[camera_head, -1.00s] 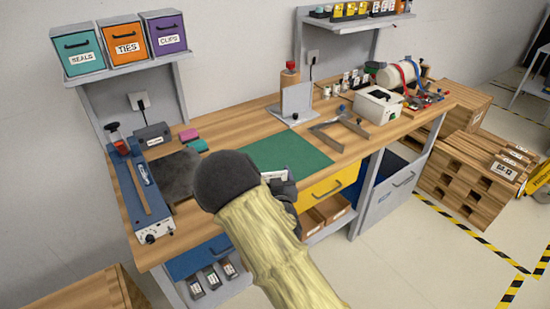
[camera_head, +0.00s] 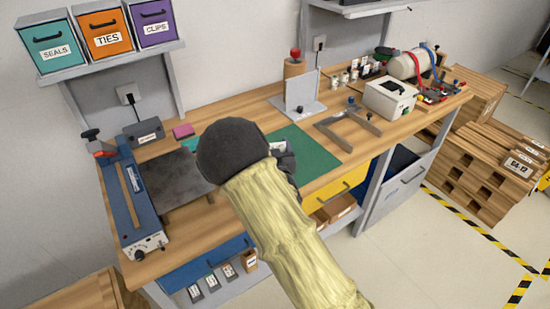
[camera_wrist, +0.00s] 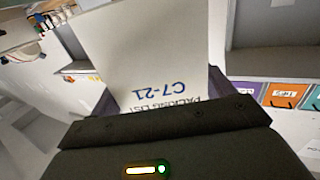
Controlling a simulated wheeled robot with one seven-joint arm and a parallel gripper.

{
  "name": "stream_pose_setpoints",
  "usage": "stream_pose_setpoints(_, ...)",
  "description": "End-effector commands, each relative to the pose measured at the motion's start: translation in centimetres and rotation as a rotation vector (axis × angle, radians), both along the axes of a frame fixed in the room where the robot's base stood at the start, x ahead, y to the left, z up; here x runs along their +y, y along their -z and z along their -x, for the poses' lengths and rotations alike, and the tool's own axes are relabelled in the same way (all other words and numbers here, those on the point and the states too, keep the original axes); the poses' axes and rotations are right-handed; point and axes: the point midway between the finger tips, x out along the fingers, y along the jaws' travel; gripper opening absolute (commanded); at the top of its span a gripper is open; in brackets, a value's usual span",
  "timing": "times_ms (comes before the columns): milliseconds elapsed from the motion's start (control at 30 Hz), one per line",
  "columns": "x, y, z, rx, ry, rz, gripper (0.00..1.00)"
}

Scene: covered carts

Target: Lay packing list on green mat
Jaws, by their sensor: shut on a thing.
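The packing list (camera_wrist: 155,55) is a pale sheet with blue "C7-21" print, seen upside down in the wrist view. My gripper (camera_wrist: 160,108) is shut on its lettered end. In the head view, my dark wrist and yellow-sleeved arm hide most of the gripper, and only a small pale bit of the list (camera_head: 278,146) shows. The green mat (camera_head: 312,158) lies flat on the wooden bench, right of and partly behind my gripper. I cannot tell whether the list touches the mat.
A blue sealer (camera_head: 128,205) and a dark grey pad (camera_head: 172,180) lie on the left. A grey upright plate (camera_head: 300,95) stands behind the mat. A metal square (camera_head: 348,128) and a white printer (camera_head: 390,98) are on the right. A yellow drawer (camera_head: 337,188) is below the front edge.

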Motion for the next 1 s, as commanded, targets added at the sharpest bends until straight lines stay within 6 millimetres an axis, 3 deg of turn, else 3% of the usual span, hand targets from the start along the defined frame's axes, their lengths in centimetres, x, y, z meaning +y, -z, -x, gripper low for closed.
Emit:
stream_pose_setpoints(267,0.0,0.7,0.0,0.003,0.001,0.002,0.59)
stream_pose_setpoints(633,0.2,5.5,0.1,0.003,-0.004,0.003,0.59)
stream_pose_setpoints(1000,0.2,5.9,0.1,0.001,-0.003,0.0,0.59)
